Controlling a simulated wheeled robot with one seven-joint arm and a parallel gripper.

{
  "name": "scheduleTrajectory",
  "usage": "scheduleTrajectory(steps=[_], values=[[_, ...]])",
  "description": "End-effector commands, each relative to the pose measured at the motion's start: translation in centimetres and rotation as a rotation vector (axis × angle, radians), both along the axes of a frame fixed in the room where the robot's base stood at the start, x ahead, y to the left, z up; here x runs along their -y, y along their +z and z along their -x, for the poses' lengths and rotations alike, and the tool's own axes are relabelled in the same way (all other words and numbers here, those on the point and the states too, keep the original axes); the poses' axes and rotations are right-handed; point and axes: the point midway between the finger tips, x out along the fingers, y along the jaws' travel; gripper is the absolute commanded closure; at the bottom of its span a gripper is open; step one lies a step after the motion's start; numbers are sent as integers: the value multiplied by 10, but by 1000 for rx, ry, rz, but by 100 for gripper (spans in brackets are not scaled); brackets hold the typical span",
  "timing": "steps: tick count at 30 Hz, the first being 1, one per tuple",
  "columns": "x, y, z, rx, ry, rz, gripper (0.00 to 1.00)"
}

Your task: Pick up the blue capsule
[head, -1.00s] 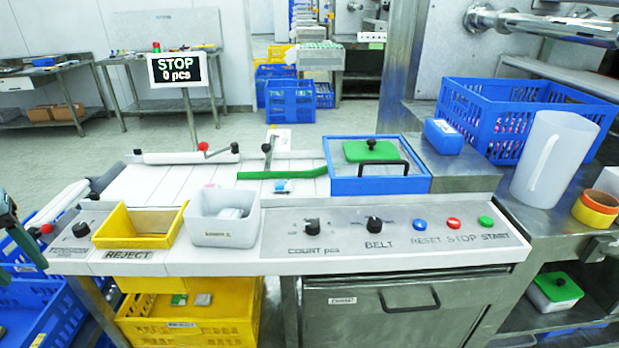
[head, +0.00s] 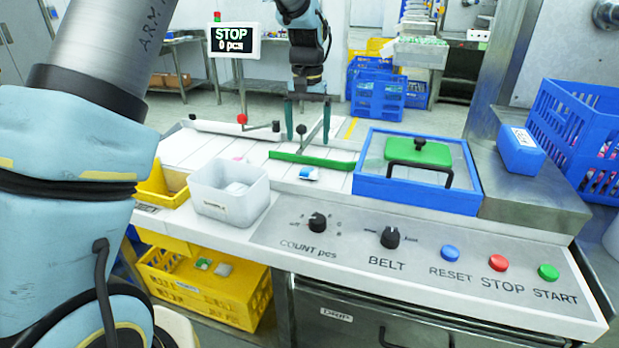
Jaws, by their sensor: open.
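A small blue-and-white piece (head: 309,173), the only thing that looks like the blue capsule, lies on the white slatted belt (head: 206,150). It is just in front of the green bar (head: 312,160) and left of the blue-framed box. It is too small to make out its exact shape. My gripper (head: 307,136) hangs pointing down beyond the green bar, its two dark fingers spread apart with nothing held. It is behind and above the piece, apart from it. The black-knobbed lever shows between the fingers.
The blue-framed box (head: 417,195) with a green lid is right of the piece. A white bin (head: 229,208) and a yellow bin (head: 152,189) stand front left. A red-knobbed crank (head: 258,125) is behind the belt. The control panel (head: 350,240) runs along the front.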

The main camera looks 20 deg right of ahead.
Motion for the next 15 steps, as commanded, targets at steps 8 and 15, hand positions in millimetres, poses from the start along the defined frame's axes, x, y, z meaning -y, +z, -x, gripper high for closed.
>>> scheduleTrajectory(steps=[8, 15], values=[[1, -40, 0, -3, 0, -3, 4], [2, -57, -1, -2, 0, -3, 4]])
